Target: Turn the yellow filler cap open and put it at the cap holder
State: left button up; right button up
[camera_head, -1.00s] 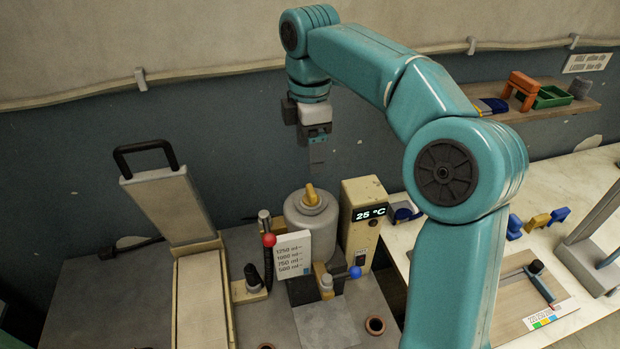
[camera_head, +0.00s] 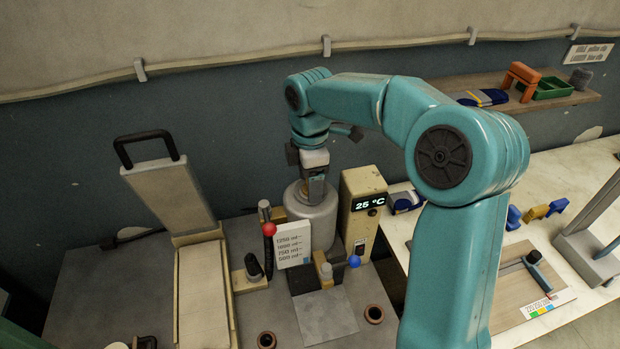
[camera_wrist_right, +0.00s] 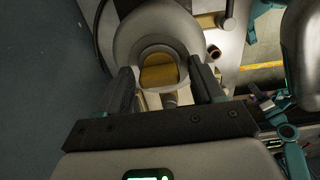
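The yellow filler cap (camera_wrist_right: 158,75) sits on top of the round grey tank (camera_head: 316,222). In the head view the gripper mostly covers the cap. My right gripper (camera_head: 313,190) points down over the tank top. In the right wrist view its two fingers (camera_wrist_right: 163,92) are apart, one on each side of the cap, and contact is not visible. I cannot tell which thing is the cap holder. My left gripper is not in view.
A box reading 25 °C (camera_head: 362,208) stands close right of the tank. A volume label (camera_head: 294,244), a red-knobbed lever (camera_head: 268,229) and a blue-knobbed lever (camera_head: 354,261) stand in front. A handled panel (camera_head: 168,200) rises at left. The grey plate (camera_head: 326,316) is bare.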

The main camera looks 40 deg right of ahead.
jog(key=shift+s+d, duration=0.1)
jog(key=c, duration=0.8)
jog(key=shift+o, duration=1.1)
grip_shut()
jog(key=n, duration=0.4)
jog(key=shift+n, duration=1)
jog(key=shift+n, duration=1)
jog(key=n, duration=0.4)
